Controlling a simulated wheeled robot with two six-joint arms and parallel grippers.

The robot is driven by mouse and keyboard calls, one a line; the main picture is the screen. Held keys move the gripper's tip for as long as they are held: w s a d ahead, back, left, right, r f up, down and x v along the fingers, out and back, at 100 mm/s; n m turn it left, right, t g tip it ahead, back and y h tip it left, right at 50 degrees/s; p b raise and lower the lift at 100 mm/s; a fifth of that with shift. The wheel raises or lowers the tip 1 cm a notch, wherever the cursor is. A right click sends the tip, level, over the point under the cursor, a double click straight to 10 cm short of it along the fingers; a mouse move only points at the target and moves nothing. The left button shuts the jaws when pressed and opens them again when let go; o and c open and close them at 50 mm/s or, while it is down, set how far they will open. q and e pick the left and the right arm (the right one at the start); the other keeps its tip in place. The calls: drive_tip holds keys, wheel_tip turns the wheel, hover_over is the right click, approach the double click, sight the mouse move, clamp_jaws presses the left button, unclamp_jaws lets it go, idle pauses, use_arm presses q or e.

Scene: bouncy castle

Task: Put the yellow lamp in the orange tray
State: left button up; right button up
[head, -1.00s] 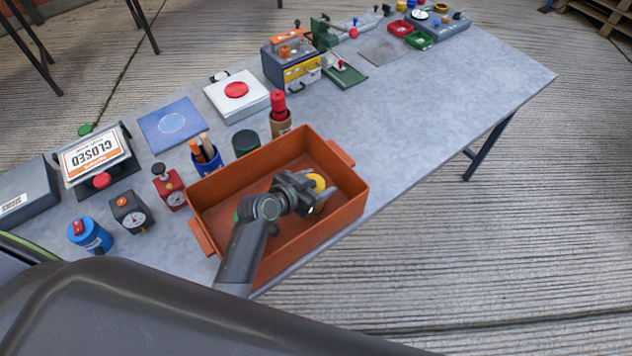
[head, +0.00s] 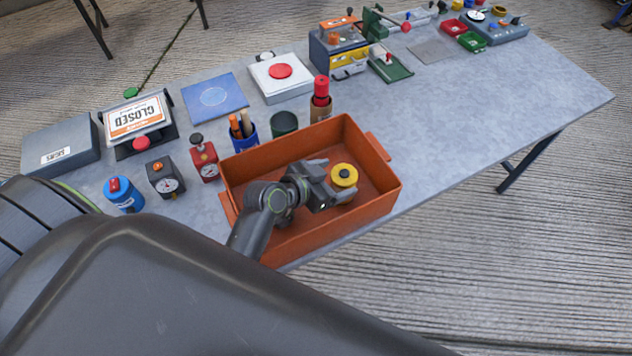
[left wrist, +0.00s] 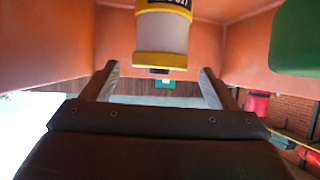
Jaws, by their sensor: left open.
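The yellow lamp (head: 344,177) is inside the orange tray (head: 385,208), in its right half, with its round yellow top showing in the head view. In the left wrist view the lamp (left wrist: 162,35) has a pale body between yellow ends and is just beyond the fingertips. My left gripper (head: 325,185) is over the tray beside the lamp, on its left side. Its fingers (left wrist: 160,90) are apart with nothing between them. Whether the lamp touches the tray floor is partly hidden. My right gripper is not in view.
Behind the tray stand a blue cup of pens (head: 243,138), a dark green cup (head: 284,123) and a brown holder with a red item (head: 321,100). Gauges and a blue canister (head: 123,194) stand to the left. The table right of the tray is clear.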

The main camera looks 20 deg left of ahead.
use_arm(q)
drive_tip(key=v, duration=0.6)
drive_tip(key=shift+b, duration=0.3)
drive_tip(key=shift+s, duration=0.1)
